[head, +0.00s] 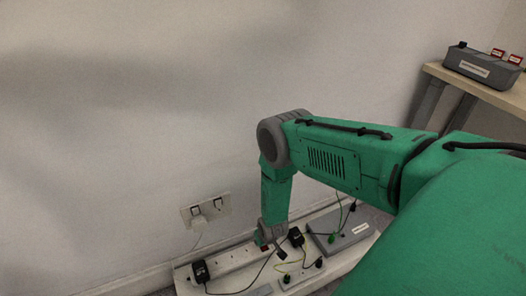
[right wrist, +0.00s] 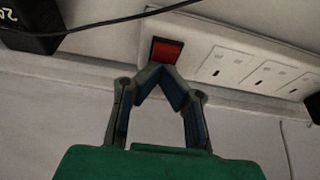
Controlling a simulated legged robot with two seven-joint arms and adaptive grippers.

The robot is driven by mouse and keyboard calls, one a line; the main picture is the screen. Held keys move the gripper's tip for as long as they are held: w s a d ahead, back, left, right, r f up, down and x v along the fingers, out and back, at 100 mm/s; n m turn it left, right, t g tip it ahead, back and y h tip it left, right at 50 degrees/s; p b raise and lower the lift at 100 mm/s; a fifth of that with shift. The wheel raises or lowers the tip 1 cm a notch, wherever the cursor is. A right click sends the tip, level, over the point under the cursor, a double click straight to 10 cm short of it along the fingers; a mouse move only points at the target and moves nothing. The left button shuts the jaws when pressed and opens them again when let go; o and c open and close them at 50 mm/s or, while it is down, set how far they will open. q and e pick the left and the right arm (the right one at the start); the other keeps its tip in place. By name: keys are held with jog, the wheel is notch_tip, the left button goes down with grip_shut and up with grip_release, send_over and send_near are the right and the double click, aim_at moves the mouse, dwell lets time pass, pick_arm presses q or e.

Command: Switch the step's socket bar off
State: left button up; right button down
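The white socket bar (head: 232,257) lies on a pale ledge at the foot of the wall. In the right wrist view the bar (right wrist: 245,72) shows a row of outlets and a red rocker switch (right wrist: 166,50) in a dark frame at its left end. My right gripper (head: 276,251) reaches down to the bar's right end in the head view. In the right wrist view its fingertips (right wrist: 160,73) are together and empty, just below the switch and overlapping its lower edge. I cannot tell whether they touch it. My left gripper is not in view.
A black plug adapter (head: 201,271) sits at the bar's left end, another (head: 296,236) to its right. A grey box (head: 341,232) and cables lie near my gripper. A wall socket (head: 206,208) is above. A desk (head: 480,90) stands at the right.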

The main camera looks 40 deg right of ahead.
aim_at(265, 249)
jog(key=shift+s, duration=0.15)
jog(key=shift+s+a+p, duration=0.25)
jog(key=shift+s+p, duration=0.15)
jog(key=shift+s, duration=0.25)
jog(key=shift+r, duration=0.15)
jog(key=shift+r+p, duration=0.25)
jog(key=shift+p, duration=0.05)
jog(key=p+v, duration=0.2)
jog(key=v, duration=0.1)
jog(key=w+p+v, duration=0.1)
jog(key=shift+s+d+r, duration=0.15)
jog(key=shift+r, duration=0.2)
jog(key=d+p+v, duration=0.1)
jog(key=p+v, duration=0.3)
jog(key=v, duration=0.4)
jog(key=shift+s+a+r, duration=0.3)
jog(key=shift+a, duration=0.25)
